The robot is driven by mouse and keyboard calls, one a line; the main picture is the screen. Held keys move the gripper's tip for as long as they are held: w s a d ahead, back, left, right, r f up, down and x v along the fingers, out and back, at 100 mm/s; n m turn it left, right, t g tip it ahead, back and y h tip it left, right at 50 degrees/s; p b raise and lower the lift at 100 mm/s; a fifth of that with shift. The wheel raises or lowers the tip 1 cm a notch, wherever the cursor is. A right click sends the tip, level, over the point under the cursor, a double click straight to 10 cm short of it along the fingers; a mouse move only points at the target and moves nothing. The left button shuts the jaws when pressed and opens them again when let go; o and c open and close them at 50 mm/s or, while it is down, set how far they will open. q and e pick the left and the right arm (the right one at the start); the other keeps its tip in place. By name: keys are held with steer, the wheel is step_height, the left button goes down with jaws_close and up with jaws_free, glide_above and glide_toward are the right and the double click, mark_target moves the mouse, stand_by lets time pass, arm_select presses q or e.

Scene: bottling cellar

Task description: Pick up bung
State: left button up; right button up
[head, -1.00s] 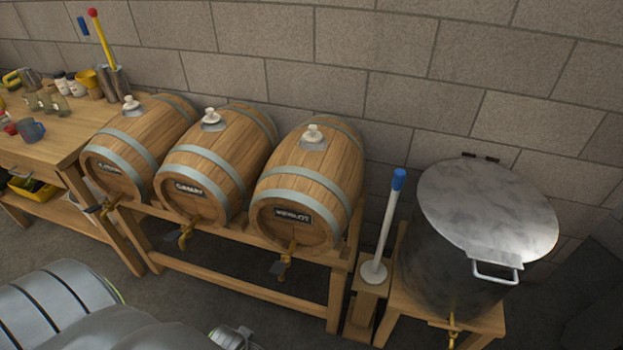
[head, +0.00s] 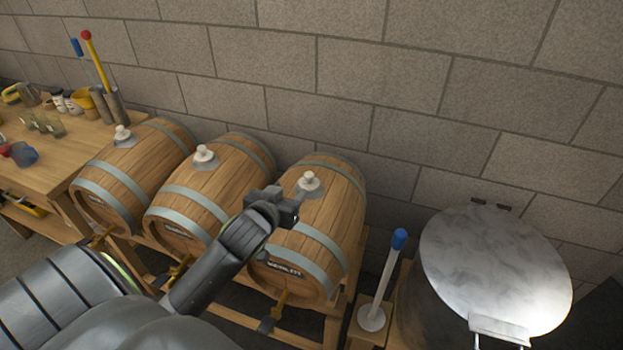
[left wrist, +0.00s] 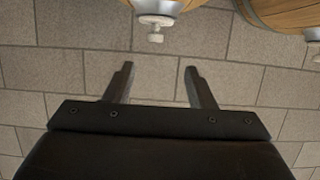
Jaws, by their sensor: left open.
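Three white bungs sit in the tops of three wooden barrels: the left bung (head: 122,133), the middle bung (head: 204,154) and the right bung (head: 308,181). My left gripper (head: 287,204) is just in front of and a little left of the right bung in the head view, apart from it. In the left wrist view the open, empty fingers (left wrist: 158,76) point toward a bung (left wrist: 155,37) on a barrel; it lies beyond the fingertips, roughly centred between them. I cannot tell for certain which barrel that is. My right gripper is not in view.
The barrels lie on a wooden rack against a block wall (head: 430,130). A white paddle with a blue end (head: 385,275) and a large lidded steel vessel (head: 490,265) stand to the right. A workbench (head: 45,170) with cups and jars is at the left.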

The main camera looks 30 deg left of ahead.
mark_target(311, 174)
arm_select(q)
steer(key=x, duration=0.3)
steer(key=shift+w+f+p, duration=0.1)
steer(key=shift+w+p, duration=0.25)
steer(key=shift+w, duration=0.05)
steer(key=x, duration=0.4)
steer(key=shift+w+a+f+p, duration=0.1)
steer(key=shift+w+f+p, duration=0.1)
steer(key=shift+w+p, duration=0.15)
steer(key=shift+w+f, duration=0.1)
steer(key=shift+w, duration=0.2)
steer(key=shift+w+a+f, duration=0.15)
steer(key=shift+w, duration=0.2)
steer(key=shift+w+f+p, duration=0.15)
steer(key=shift+w+p, duration=0.2)
steer(key=shift+w, duration=0.05)
steer(key=x, duration=0.1)
steer(key=p+x, duration=0.1)
steer(key=shift+w+d+f, duration=0.25)
steer(key=shift+w, duration=0.15)
steer(key=shift+x, duration=0.75)
steer(key=shift+f, duration=0.1)
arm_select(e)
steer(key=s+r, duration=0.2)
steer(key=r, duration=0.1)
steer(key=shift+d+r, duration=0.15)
arm_select(q)
steer(key=shift+s, duration=0.1)
